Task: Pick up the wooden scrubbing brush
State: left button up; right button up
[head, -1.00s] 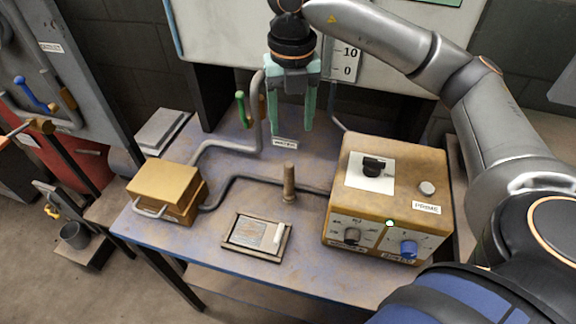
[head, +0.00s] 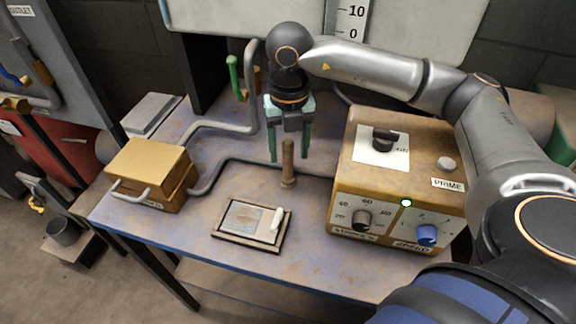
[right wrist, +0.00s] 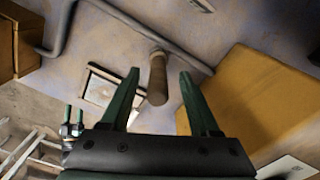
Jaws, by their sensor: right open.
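An upright brown wooden piece (head: 288,166), round and handle-like, stands on the worn bench top, and I take it for the scrubbing brush. No bristles can be made out. My right gripper (head: 289,158) points down at it, open and empty, with its green fingers on either side of it in the picture. In the right wrist view the wooden piece (right wrist: 158,80) shows between the spread fingertips (right wrist: 160,72). I cannot tell whether the fingers reach down beside it or are still above.
A yellow control box (head: 432,160) with knobs stands close on the right. A smaller yellow box (head: 150,170) stands left, with a grey pipe (head: 225,172) running behind the brush. A framed slate (head: 240,217) with a white stick lies in front. The bench's front left is clear.

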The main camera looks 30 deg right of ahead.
aim_at(288, 166)
notch_tip(288, 166, down, 5)
jog(key=shift+s+a+r, duration=0.1)
jog(key=shift+a, duration=0.05)
grip_shut()
dwell(0.5)
